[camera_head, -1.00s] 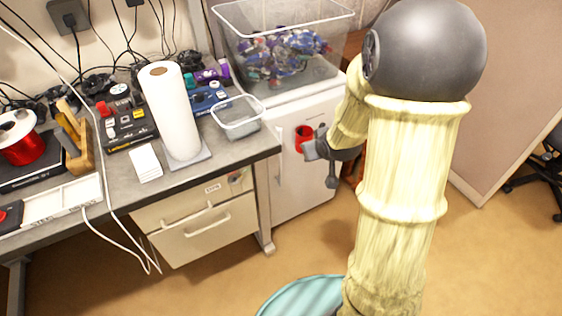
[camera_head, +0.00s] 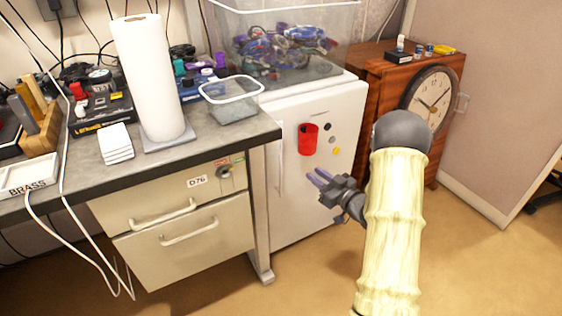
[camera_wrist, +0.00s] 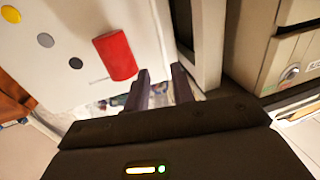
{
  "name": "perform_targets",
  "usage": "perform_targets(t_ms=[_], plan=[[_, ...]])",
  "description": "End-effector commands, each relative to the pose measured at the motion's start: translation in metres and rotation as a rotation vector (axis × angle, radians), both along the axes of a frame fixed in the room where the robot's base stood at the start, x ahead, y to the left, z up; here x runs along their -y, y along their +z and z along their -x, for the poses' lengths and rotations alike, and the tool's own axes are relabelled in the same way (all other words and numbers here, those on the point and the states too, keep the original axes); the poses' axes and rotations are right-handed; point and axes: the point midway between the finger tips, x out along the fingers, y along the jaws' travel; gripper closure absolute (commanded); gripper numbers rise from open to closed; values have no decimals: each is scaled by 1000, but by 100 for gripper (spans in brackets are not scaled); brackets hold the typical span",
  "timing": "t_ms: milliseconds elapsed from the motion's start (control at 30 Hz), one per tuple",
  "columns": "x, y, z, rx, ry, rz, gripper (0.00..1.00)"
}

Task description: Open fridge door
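The white fridge (camera_head: 300,205) stands right of the desk, its door looking closed. A narrow upright strip that looks like the handle (camera_head: 281,172) runs along the door's left edge. A red holder (camera_head: 308,139) is on the door front. My gripper (camera_head: 313,174) is open and empty in front of the door, below the red holder, its two purple fingers apart and pointing left towards the handle side. In the wrist view, which looks upside down, the fingers (camera_wrist: 162,84) overlap the door (camera_wrist: 75,70) near the red holder (camera_wrist: 116,55); contact cannot be told.
A clear bin (camera_head: 285,50) of colourful items sits on the fridge. The desk (camera_head: 215,138) with drawers (camera_head: 190,225) and a metal leg stands close at the left. A wooden cabinet (camera_head: 372,85) with a clock (camera_head: 432,95) stands at the right. Floor (camera_head: 470,270) in front is free.

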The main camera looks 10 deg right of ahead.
Motion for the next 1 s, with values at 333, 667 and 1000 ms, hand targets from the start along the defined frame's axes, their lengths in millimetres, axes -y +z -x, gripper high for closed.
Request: perform_targets(t_ms=[333,667,1000], plan=[[0,1,0,6,5,-4,76],[-18,0,-28,8,8,-4,76],[-47,-1,-80,7,6,-3,76]])
